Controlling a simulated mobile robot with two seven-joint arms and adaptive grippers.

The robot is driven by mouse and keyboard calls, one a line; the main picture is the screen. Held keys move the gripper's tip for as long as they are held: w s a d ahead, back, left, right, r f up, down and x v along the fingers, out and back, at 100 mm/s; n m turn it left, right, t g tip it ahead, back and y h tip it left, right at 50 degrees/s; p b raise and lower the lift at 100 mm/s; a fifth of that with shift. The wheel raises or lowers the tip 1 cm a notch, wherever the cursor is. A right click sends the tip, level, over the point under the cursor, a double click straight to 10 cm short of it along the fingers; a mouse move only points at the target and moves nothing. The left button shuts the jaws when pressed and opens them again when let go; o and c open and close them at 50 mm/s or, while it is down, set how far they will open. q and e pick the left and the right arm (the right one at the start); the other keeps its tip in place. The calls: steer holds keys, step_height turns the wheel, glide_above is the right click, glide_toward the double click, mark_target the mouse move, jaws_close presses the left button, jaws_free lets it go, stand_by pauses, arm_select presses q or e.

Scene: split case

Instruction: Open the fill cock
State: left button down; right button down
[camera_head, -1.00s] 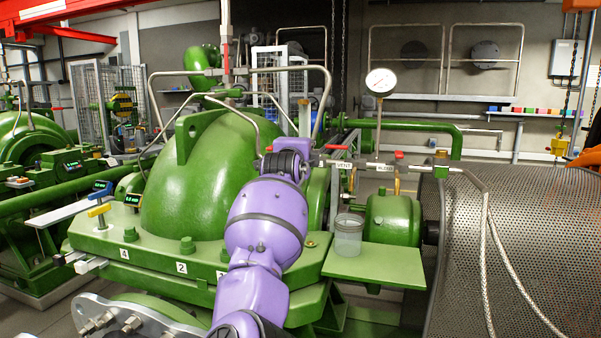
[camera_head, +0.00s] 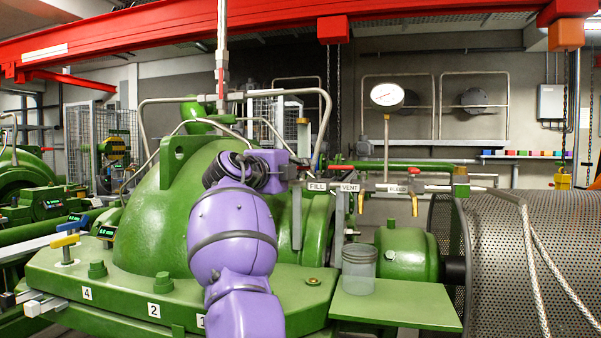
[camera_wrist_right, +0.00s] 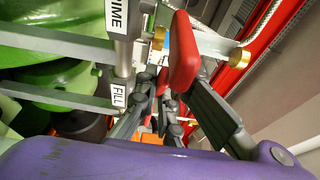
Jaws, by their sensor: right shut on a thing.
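The fill cock's place is marked by a FILL label (camera_head: 317,186) on the grey pipe row beside the green casing. The FILL label also shows in the right wrist view (camera_wrist_right: 118,95), below a PRIME label. My right gripper (camera_head: 296,168), on the purple arm, is at the left end of this row, just left of the FILL label. In the wrist view a red block (camera_wrist_right: 184,52) shows at the fingers. I cannot tell whether it is a lever or a finger pad. The gripper is shut on the fill cock, whose lever is largely hidden. My left gripper is out of view.
VENT (camera_head: 349,188) and BLEED (camera_head: 396,189) labels follow to the right, with brass cocks below. A pressure gauge (camera_head: 387,95) stands above. A clear cup (camera_head: 358,270) sits on a green shelf (camera_head: 395,312). A perforated drum (camera_head: 520,250) fills the right side.

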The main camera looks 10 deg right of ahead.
steer(key=shift+f, duration=0.1)
stand_by(0.3)
steer(key=c, duration=1.9)
jaws_free()
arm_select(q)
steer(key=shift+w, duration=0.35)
arm_select(e)
steer(key=shift+o, duration=0.2)
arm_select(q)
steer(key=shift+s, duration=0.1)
arm_select(e)
steer(key=shift+s+a, duration=0.3)
steer(key=v, duration=1.1)
